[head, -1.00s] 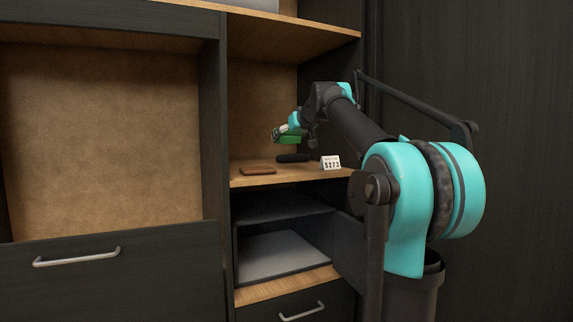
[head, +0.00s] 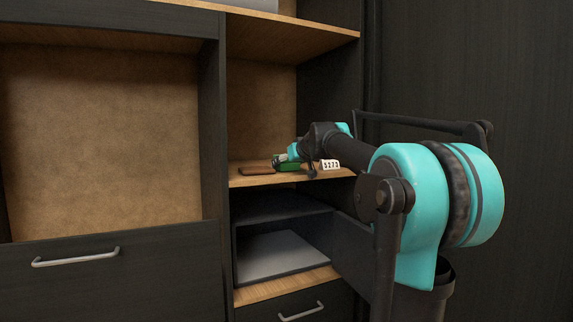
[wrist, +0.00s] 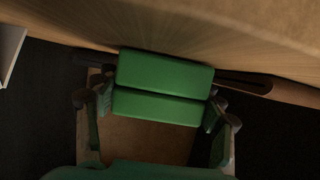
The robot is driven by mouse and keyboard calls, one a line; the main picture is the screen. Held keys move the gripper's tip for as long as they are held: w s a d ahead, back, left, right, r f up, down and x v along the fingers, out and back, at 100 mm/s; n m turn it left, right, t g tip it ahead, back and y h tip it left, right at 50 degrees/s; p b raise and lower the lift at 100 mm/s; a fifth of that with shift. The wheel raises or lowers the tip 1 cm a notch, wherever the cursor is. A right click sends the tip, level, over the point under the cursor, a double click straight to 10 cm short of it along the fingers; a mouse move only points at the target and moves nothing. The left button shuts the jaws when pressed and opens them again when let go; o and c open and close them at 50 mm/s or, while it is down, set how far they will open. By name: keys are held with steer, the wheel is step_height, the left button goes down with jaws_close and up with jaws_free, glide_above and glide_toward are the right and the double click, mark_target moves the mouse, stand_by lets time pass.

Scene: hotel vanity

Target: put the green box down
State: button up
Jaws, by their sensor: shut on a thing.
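The green box (head: 286,164) is low over the wooden shelf (head: 245,181) in the head view; I cannot tell whether its underside touches the wood. In the wrist view the green box (wrist: 163,72) lies between my two fingers, its long side running across the picture. My gripper (wrist: 157,104) is shut on it, one finger at each end. In the head view my gripper (head: 292,154) comes from the right and partly covers the box.
A flat brown item (head: 256,170) lies just left of the box. A dark long object behind is mostly hidden. An open compartment (head: 285,252) is below the shelf.

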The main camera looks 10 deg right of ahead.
steer(key=shift+f, duration=0.1)
steer(key=o, duration=1)
steer(key=shift+c, duration=0.2)
steer(key=shift+s+r, duration=0.15)
steer(key=shift+r, duration=0.05)
steer(key=v, duration=1.1)
steer(key=shift+s, duration=0.35)
steer(key=shift+d+r, duration=0.1)
steer(key=shift+r, duration=0.05)
